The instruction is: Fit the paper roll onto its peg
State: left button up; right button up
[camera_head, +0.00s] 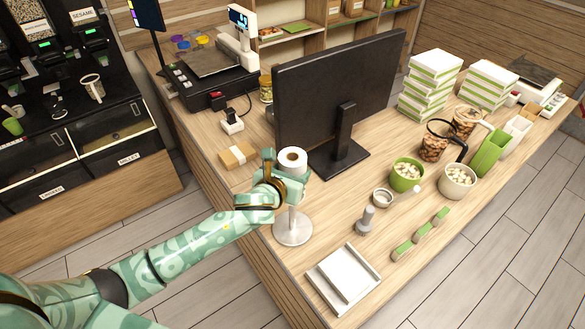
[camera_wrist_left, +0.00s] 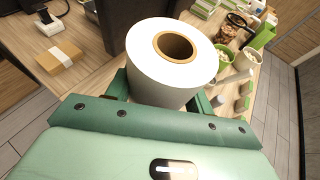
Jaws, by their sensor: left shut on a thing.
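The white paper roll (camera_head: 292,158) stands upright in my left gripper (camera_head: 287,170), which is shut around its side. In the left wrist view, the roll (camera_wrist_left: 174,62) shows its open end and brown cardboard core, with no peg tip visible in the hole. The peg (camera_head: 291,214) rises from a round pale base (camera_head: 293,229) on the counter, below my gripper and the roll. My gripper hides the upper part of the peg, so I cannot tell whether its tip is inside the core. My right gripper is not in view.
A black monitor (camera_head: 335,90) stands close behind the roll. A brown box (camera_head: 237,156) lies to the left. A grey-handled tool (camera_head: 366,219), a white tray (camera_head: 343,278) and green-and-white pots (camera_head: 407,174) are to the right and front.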

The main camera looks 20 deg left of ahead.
pick_arm(q)
notch_tip(320, 180, down, 2)
jog(key=shift+f+b, duration=0.15)
jog(key=shift+b, duration=0.5)
jog(key=o, duration=0.5)
jog(key=shift+f, duration=0.1)
jog(key=shift+c, duration=0.2)
jog(key=c, duration=0.4)
jog(key=shift+c, duration=0.2)
jog(key=shift+f, duration=0.3)
jog(key=shift+f, duration=0.15)
jog(key=shift+p, duration=0.85)
jog(key=shift+f, duration=1.4)
dwell(3.1)
